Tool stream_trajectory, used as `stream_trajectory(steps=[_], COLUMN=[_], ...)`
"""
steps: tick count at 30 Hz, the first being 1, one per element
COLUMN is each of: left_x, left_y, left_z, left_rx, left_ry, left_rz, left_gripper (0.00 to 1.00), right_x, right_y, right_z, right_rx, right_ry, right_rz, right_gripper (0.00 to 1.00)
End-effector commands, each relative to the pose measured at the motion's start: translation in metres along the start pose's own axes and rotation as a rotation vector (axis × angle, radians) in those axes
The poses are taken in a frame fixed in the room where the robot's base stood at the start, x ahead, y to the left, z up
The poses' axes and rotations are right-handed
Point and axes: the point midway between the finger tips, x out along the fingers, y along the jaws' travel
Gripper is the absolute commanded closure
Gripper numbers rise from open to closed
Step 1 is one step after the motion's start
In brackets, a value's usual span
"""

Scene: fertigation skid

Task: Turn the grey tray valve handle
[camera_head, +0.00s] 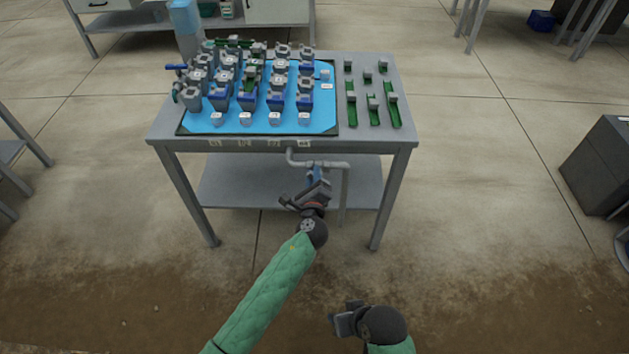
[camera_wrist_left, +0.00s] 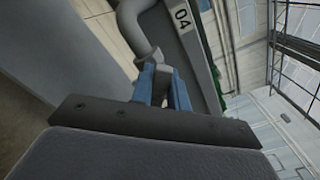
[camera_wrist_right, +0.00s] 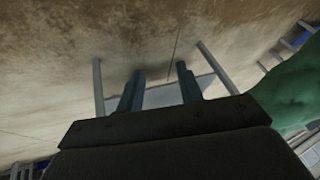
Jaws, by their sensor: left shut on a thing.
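The grey tray valve handle (camera_wrist_left: 162,80) shows in the left wrist view between the two blue fingers of my left gripper (camera_wrist_left: 163,75), below the bend of a grey pipe (camera_wrist_left: 138,28). My left gripper (camera_head: 317,176) is shut on the handle, under the front edge of the table in the head view. The handle is mostly hidden there by my gripper. My right gripper (camera_head: 343,318) is low at the front in the head view. In the right wrist view its fingers (camera_wrist_right: 160,82) are apart with nothing between them.
The steel table (camera_head: 370,148) carries a blue tray (camera_head: 205,125) with several rows of grey and blue valves. Several green parts (camera_head: 352,110) lie to its right. A label 04 (camera_wrist_left: 181,16) is near the pipe. A dark cabinet (camera_head: 600,165) stands right; floor between is clear.

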Motion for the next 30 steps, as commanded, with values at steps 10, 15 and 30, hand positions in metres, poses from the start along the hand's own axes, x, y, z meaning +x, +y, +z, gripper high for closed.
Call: stream_trajectory(steps=[10,15,30], left_x=[0.0,0.0,0.0], left_y=[0.009,0.011,0.013], left_z=[-0.003,-0.003,-0.003], left_rx=[-0.281,-0.425,-0.663], left_ry=[-0.003,-0.002,-0.002], left_rz=[0.0,0.0,0.0], left_gripper=[1.0,1.0,1.0], right_x=[0.131,0.182,0.248], right_y=[0.028,0.04,0.057], right_z=[0.048,0.073,0.117], right_rx=[0.015,0.019,0.022], right_ry=[0.105,0.16,0.246], right_rz=[0.018,0.027,0.044], right_gripper=[0.64,0.64,0.64])
